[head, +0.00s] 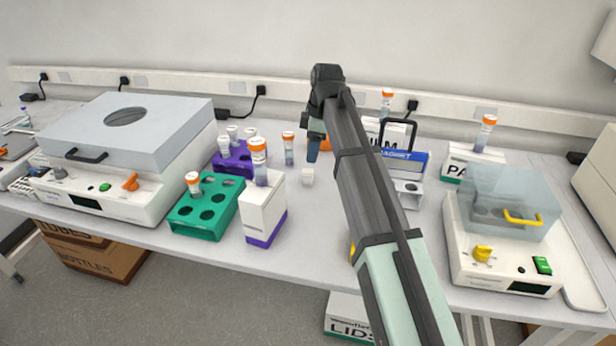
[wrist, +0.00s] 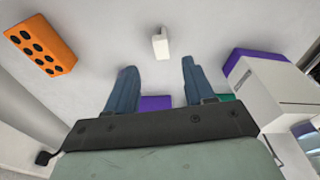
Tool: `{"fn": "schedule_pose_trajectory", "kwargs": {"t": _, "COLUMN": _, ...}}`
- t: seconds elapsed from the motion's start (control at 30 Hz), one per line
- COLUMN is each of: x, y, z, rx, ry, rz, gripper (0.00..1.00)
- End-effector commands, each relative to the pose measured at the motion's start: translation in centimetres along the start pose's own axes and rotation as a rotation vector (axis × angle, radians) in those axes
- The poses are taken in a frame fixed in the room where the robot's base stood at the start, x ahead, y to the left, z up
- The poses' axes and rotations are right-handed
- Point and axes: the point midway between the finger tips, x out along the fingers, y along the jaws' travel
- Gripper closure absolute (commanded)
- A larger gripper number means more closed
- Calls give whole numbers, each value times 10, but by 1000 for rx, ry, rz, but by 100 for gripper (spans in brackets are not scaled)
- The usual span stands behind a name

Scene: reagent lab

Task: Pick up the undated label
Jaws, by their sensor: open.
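A small white piece (head: 307,177), which may be the label, stands alone on the bench in the head view. It also shows in the wrist view (wrist: 160,44), ahead of my fingers and between their lines. No writing can be read on it, so I cannot tell whether it carries a date. My gripper (head: 313,152) points down just behind this piece in the head view. In the wrist view its two blue fingers (wrist: 158,77) are apart with nothing between them.
A purple rack (head: 228,170) with vials, a green rack (head: 183,220) and a white-and-purple box (head: 263,222) stand left of the white piece. An orange rack (wrist: 41,46) shows in the wrist view. Bench around the piece is clear.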

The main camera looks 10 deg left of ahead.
Motion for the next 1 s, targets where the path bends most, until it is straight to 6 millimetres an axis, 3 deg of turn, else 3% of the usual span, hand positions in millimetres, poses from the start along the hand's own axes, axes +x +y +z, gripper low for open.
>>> {"fn": "schedule_pose_trajectory", "kwargs": {"t": 0.2, "x": 29, "y": -1, "z": 0, "rx": 1, "ry": -1, "rz": -1, "gripper": 47}}
{"fn": "schedule_pose_trajectory", "kwargs": {"t": 0.53, "x": 43, "y": -1, "z": 0, "rx": 1, "ry": -1, "rz": 0, "gripper": 47}}
{"fn": "schedule_pose_trajectory", "kwargs": {"t": 0.83, "x": 79, "y": -3, "z": 0, "rx": 1, "ry": -1, "rz": -1, "gripper": 47}}
{"fn": "schedule_pose_trajectory", "kwargs": {"t": 1.0, "x": 89, "y": -2, "z": 0, "rx": 0, "ry": -1, "rz": 3, "gripper": 47}}
